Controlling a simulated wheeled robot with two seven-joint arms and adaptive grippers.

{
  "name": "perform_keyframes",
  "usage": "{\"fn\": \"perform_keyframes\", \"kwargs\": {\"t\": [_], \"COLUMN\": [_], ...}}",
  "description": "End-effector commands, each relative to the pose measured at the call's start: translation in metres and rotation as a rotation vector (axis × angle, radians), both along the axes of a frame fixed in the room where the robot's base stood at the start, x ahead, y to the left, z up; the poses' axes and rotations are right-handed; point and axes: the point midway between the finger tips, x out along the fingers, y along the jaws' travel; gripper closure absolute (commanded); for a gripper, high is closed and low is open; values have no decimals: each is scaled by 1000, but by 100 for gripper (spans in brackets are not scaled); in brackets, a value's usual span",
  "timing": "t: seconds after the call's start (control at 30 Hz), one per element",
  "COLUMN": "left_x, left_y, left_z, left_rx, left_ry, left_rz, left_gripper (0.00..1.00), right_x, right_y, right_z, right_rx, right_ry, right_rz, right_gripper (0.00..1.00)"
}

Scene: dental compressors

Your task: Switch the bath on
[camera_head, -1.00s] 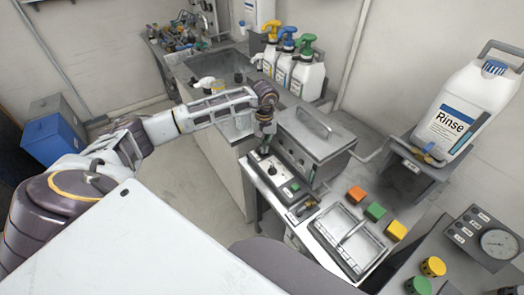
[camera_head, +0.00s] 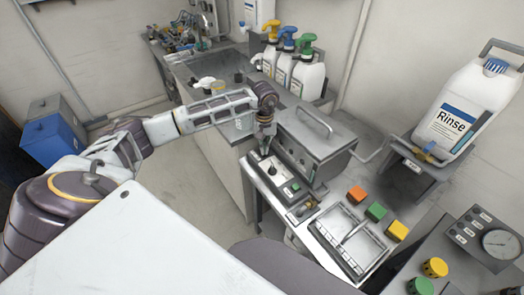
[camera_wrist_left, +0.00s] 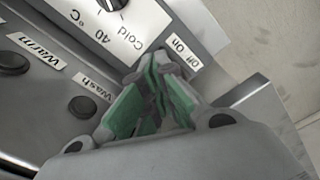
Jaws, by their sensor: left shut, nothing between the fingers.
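The bath (camera_head: 318,150) is a grey metal box with a lidded top and handle. Its pale control panel (camera_head: 284,185) in front carries a black knob (camera_head: 272,170) and a small green part. My left gripper (camera_head: 264,152) points down at the panel's far left end. In the left wrist view its green-padded fingers (camera_wrist_left: 158,85) are together and empty, close beside the "Off / On" label (camera_wrist_left: 184,52). The switch itself is not visible there; the fingers may cover it. The knob (camera_wrist_left: 112,4), marked "Cold" and "40 °C", shows at the top edge. My right gripper is out of view.
"Warm" (camera_wrist_left: 12,63) and "Wash" (camera_wrist_left: 82,106) buttons lie beside the panel in the wrist view. Pump bottles (camera_head: 306,75) stand behind the bath. A Rinse canister (camera_head: 463,110), coloured blocks (camera_head: 376,211) and a metal tray (camera_head: 345,238) are to the right.

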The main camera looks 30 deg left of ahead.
Motion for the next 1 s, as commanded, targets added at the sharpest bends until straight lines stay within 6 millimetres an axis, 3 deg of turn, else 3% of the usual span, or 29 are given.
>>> {"fn": "perform_keyframes", "kwargs": {"t": [0.37,1.0], "left_x": [-2,-1], "left_y": [0,0], "left_z": [-2,31], "left_rx": [1,1], "left_ry": [7,3], "left_rz": [-1,0], "left_gripper": [100,100], "right_x": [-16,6], "right_y": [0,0], "right_z": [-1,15], "right_rx": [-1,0], "right_ry": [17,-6], "right_rz": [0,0], "right_gripper": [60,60]}}
